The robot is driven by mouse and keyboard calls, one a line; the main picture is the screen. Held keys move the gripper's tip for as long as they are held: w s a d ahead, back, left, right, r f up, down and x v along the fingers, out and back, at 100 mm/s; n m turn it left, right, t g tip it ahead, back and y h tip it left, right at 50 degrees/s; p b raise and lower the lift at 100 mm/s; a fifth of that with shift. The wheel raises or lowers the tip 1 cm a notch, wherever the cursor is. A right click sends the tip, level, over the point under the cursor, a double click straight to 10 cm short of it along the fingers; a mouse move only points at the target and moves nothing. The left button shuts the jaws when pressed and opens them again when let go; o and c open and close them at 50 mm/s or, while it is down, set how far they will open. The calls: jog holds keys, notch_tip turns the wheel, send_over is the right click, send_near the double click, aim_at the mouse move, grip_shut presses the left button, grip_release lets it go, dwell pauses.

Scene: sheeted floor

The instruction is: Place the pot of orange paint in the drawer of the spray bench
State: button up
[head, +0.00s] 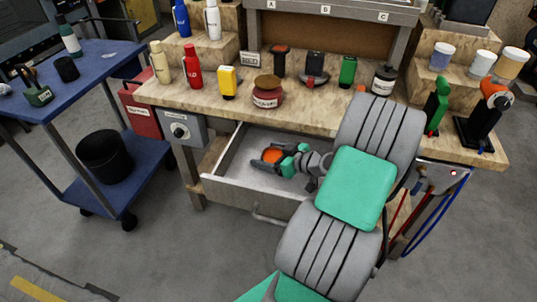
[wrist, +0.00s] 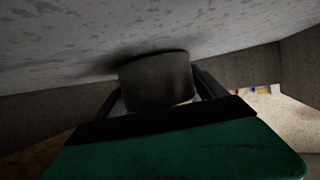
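The pot of orange paint (head: 272,155) is inside the open drawer (head: 250,191) of the spray bench, towards its left part. Its orange top shows in the head view. In the wrist view the pot (wrist: 156,80) is a dark grey cylinder between the two fingers, its far end at or very close to the speckled drawer floor (wrist: 60,40). Whether it touches the floor is hard to tell in the shadow. My gripper (head: 277,156) reaches into the drawer from the right and appears shut on the pot. My arm hides the drawer's right part.
A blue cart (head: 100,68) stands at left with a black bin (head: 105,157). The drawer floor around the pot looks clear.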

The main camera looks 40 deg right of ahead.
jog(key=shift+o, duration=1.2)
jog(key=shift+r, duration=0.2)
jog(key=v, duration=1.2)
jog(key=shift+p, duration=0.4)
jog(key=shift+r, duration=0.15)
